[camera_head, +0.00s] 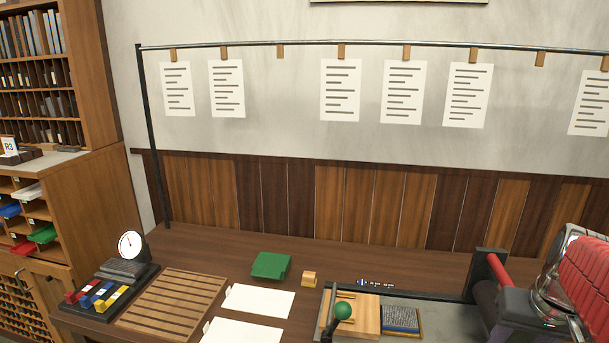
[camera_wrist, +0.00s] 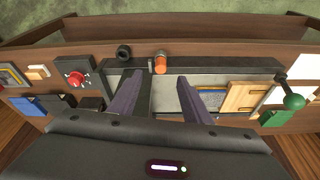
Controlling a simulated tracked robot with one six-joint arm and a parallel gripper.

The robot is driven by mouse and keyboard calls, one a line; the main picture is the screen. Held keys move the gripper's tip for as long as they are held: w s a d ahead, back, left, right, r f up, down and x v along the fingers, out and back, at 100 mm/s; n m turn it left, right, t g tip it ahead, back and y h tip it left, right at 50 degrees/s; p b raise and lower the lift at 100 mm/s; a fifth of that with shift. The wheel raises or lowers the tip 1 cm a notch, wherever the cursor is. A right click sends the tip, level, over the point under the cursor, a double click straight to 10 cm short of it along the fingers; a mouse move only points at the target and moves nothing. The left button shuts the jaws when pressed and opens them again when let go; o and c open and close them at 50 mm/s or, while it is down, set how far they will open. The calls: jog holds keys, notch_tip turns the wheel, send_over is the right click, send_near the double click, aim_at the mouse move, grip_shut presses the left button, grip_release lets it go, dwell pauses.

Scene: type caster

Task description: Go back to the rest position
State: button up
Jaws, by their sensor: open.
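My gripper (camera_wrist: 160,82) shows in the wrist view as two dark purple fingers, spread apart with nothing between them. It hangs over the grey bed (camera_wrist: 165,98) of the bench machine. An orange cylinder (camera_wrist: 160,64) stands at the bed's far edge, past the fingertips. In the head view, part of my arm may show at the right edge, but I cannot make out the gripper there clearly.
The wooden bench holds a green-knobbed lever (camera_head: 343,310), a wooden board (camera_head: 367,314), a green block (camera_head: 271,265), white sheets (camera_head: 260,300), a slatted tray (camera_head: 172,303) and a dial scale (camera_head: 130,244). A rail (camera_head: 370,43) with hanging pages spans the wall. Shelves stand left.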

jog(key=s+a+n+t, duration=0.1)
jog(key=s+a+n, duration=0.1)
jog(key=a, duration=1)
jog(key=s+a+n+t+y, duration=0.1)
jog(key=s+a+n, duration=0.1)
jog(key=a, duration=1.1)
jog(key=shift+s+a+r+n+t, duration=0.2)
jog(key=shift+s+a+n+t, duration=0.1)
jog(key=shift+n, duration=0.3)
jog(key=shift+d, duration=0.1)
jog(key=shift+c, duration=0.4)
jog(key=shift+c, duration=1.2)
